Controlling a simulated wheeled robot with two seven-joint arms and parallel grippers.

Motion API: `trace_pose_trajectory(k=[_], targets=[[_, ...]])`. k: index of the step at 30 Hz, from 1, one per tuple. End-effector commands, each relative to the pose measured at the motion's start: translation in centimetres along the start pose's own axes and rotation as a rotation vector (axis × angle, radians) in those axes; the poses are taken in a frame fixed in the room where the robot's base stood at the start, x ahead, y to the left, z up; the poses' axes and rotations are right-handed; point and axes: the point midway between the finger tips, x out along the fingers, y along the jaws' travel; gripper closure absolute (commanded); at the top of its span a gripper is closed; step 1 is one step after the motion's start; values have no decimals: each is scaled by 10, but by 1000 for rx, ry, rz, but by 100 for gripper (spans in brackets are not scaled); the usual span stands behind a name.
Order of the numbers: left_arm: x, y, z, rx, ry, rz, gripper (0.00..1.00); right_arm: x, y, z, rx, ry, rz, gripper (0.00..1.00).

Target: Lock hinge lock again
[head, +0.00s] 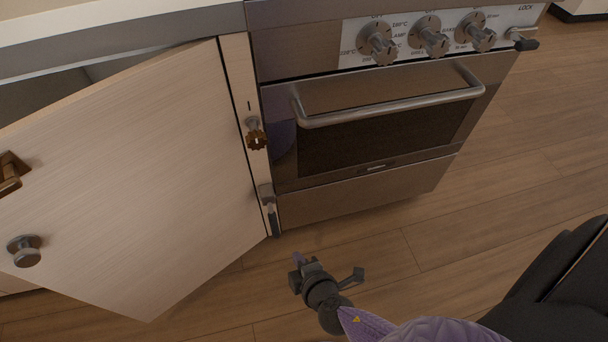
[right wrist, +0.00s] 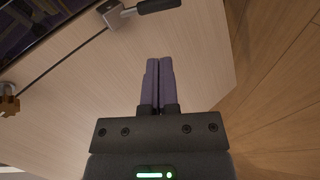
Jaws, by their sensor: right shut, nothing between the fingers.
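A small metal lever lock with a dark handle (head: 270,208) sits low on the narrow pale strip between the open cabinet door (head: 150,170) and the oven. Its handle hangs down in the head view. It also shows at the top of the right wrist view (right wrist: 150,8). A brass toothed knob (head: 256,136) sits higher on the same strip. My right gripper (head: 298,260) is shut and empty, below and right of the lever, apart from it. Its purple fingers (right wrist: 159,62) are together in the right wrist view. My left gripper is out of view.
The oven (head: 380,130) has a bar handle (head: 390,108), several knobs and a lever (head: 522,40) under the word LOCK. The door carries a round knob (head: 25,250) and a brass latch (head: 10,172). Wooden floor (head: 450,240) lies clear in front of the oven.

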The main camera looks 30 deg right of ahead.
Motion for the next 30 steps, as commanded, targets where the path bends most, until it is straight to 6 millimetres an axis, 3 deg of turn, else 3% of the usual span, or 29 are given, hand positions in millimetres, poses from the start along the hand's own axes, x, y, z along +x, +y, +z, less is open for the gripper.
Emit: trace_pose_trajectory(k=[5,18,20,24,30], targets=[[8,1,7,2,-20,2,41,14,-2,-1,-99,16,10,100],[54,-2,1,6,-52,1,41,111,-5,-1,-93,13,5,100],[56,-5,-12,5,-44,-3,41,124,-5,-1,-92,12,5,100],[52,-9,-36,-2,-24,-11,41,132,-1,-3,-93,14,8,100],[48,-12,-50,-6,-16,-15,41,138,1,-3,-92,14,9,100]])
